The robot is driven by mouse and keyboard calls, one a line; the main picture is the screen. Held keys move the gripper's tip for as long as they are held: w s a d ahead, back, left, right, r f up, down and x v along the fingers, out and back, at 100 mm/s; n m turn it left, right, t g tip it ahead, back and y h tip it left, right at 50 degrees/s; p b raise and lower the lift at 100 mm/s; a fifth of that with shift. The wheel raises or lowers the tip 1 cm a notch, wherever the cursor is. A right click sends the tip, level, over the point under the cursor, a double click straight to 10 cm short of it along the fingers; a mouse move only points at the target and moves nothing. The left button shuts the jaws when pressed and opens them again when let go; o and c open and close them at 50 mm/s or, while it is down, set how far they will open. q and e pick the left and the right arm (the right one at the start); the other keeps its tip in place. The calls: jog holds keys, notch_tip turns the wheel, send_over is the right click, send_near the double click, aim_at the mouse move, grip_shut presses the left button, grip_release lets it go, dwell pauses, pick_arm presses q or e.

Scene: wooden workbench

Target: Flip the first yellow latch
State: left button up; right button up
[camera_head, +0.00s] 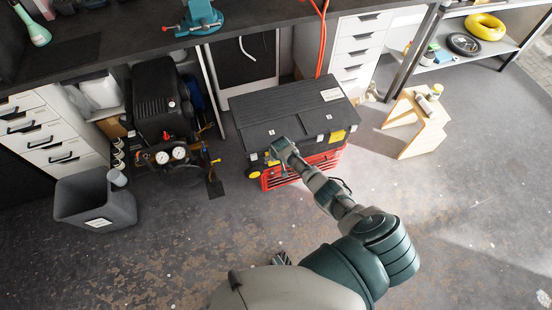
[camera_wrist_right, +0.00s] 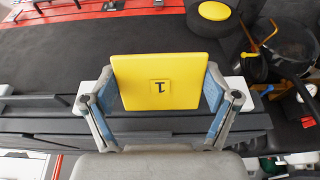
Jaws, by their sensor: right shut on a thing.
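The yellow latch (camera_wrist_right: 160,98), marked with a 1, fills the middle of the right wrist view. My right gripper (camera_wrist_right: 160,82) has its two blue-padded fingers against the latch's left and right edges, holding it. In the head view my right gripper (camera_head: 282,150) is at the front left edge of the black toolbox (camera_head: 258,109), and it hides most of this latch. A second yellow latch (camera_head: 337,136) sits on the front right of the toolbox. My left gripper is not clearly seen.
A black compressor (camera_head: 160,100) and a grey bin (camera_head: 95,203) are to the left. A wooden step (camera_head: 432,135) is to the right. The floor in front is open.

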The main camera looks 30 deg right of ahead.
aim_at(278, 162)
jog(key=shift+s+g, duration=0.1)
jog(key=shift+g, duration=0.7)
jog(key=o, duration=0.9)
jog(key=shift+r, duration=0.15)
jog(key=shift+r, duration=0.2)
jog(key=r, duration=0.3)
jog(key=s+r, duration=0.1)
jog(key=r, duration=0.7)
jog(key=shift+s+a, duration=0.1)
jog(key=shift+s, duration=0.2)
